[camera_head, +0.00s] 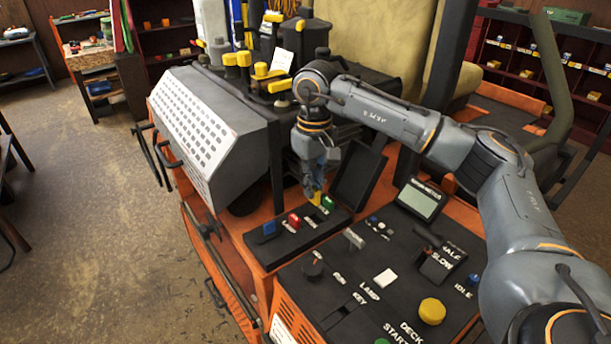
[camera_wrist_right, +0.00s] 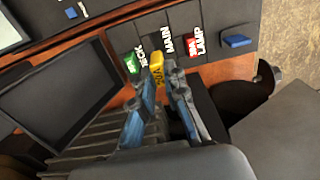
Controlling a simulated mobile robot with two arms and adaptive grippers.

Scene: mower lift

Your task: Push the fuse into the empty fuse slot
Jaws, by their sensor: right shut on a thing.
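My right gripper (camera_head: 315,190) points down over the black fuse panel (camera_head: 285,245) and is shut on the yellow fuse (camera_head: 316,199). In the right wrist view the yellow fuse (camera_wrist_right: 157,68) sits between the fingertips (camera_wrist_right: 163,80), close to the slot lettered MAIN (camera_wrist_right: 166,42). This slot lies between the green fuse (camera_wrist_right: 131,63) and the red fuse (camera_wrist_right: 191,45). I cannot tell whether the yellow fuse touches the slot. My left gripper is not in view.
A blue fuse (camera_head: 268,229) stands at the panel's left end. A raised black lid (camera_head: 357,176) is close behind the gripper. The control panel (camera_head: 345,290) with knobs and a screen (camera_head: 420,199) lies in front and right. A grey perforated cover (camera_head: 205,125) is at left.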

